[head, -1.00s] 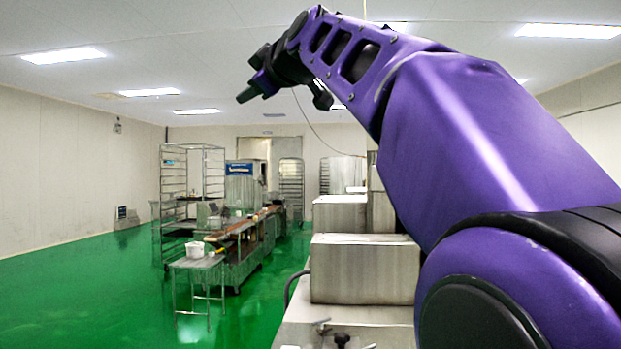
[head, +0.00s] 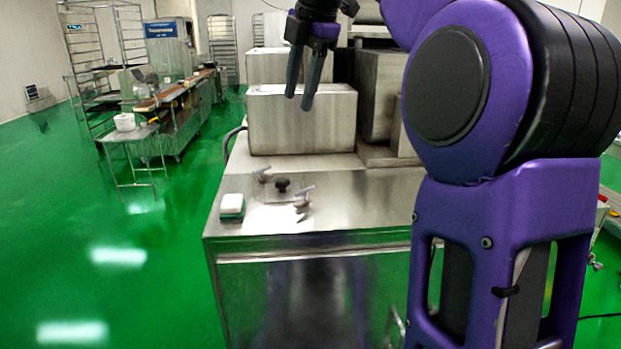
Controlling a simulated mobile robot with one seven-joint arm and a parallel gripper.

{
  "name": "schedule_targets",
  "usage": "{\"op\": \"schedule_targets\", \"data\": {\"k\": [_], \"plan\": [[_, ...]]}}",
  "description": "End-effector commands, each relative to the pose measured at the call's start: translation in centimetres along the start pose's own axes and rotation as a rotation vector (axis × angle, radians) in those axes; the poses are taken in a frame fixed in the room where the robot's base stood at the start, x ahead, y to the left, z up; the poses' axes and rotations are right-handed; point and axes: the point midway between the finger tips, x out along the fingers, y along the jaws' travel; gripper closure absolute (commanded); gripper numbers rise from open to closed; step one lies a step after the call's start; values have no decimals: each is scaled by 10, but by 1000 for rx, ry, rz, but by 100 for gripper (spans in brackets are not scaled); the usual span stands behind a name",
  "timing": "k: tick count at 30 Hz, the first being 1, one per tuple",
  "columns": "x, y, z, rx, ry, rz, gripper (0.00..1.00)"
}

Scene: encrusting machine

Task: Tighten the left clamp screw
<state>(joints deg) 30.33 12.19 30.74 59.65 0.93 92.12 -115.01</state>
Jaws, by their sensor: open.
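Two small clamp screws with metal lever handles stand on the steel machine top (head: 335,205). The left clamp screw (head: 262,175) is farther back, and the right clamp screw (head: 302,198) is nearer. A dark round knob (head: 282,185) stands between them. My gripper (head: 299,102) hangs above and behind the clamp screws, in front of a steel box, with its dark fingers pointing down. The fingers are apart and hold nothing. The gripper is well clear of the left clamp screw.
A white and green sponge-like block (head: 232,206) lies at the machine top's left edge. Steel boxes (head: 300,122) stand behind the clamps. My purple arm fills the right side. Green floor lies open to the left, with a small table (head: 130,135) and racks beyond.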

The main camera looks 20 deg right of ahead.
Motion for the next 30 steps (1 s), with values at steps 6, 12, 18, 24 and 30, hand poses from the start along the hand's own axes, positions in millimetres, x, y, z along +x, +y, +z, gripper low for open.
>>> {"op": "schedule_targets", "data": {"k": [6,12,18,24,30], "plan": [[0,-37,13,-57,30,-120,55],[11,-44,14,-68,36,-139,55],[48,-50,13,-65,36,-139,55],[92,-56,11,-65,36,-138,55],[133,-61,10,-65,36,-137,55]]}}
